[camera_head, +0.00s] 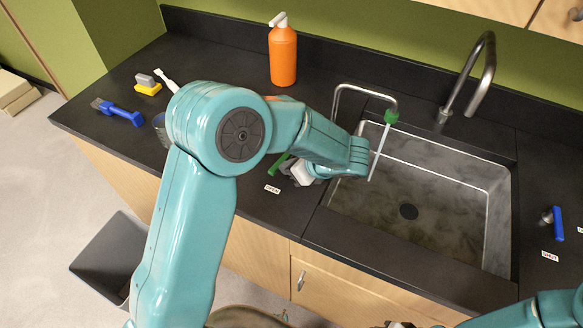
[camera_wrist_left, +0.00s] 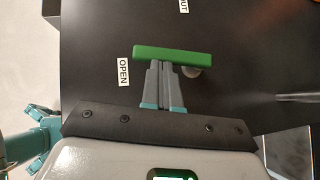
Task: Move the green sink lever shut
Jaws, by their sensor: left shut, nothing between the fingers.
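The green lever (camera_head: 279,164) is on the dark counter left of the sink, partly hidden by my left arm in the head view. In the left wrist view the green lever (camera_wrist_left: 172,53) lies crosswise just beyond my left fingertips, with a round metal post under its right part. An OPEN label (camera_wrist_left: 123,72) is beside its left end; another label (camera_wrist_left: 184,6), cut off, reads "UT". My left gripper (camera_wrist_left: 164,65) is shut and empty, its tips at the lever's near edge; whether they touch is unclear. A small dark and white part at the head view's bottom edge may be my right gripper (camera_head: 400,325).
A thin tap with a green tip (camera_head: 391,116) has a pale streak below it over the metal sink (camera_head: 420,245). A blue lever (camera_head: 558,223) is at the right. An orange bottle (camera_head: 283,55) and a blue-handled tool (camera_head: 118,111) stand or lie on the counter.

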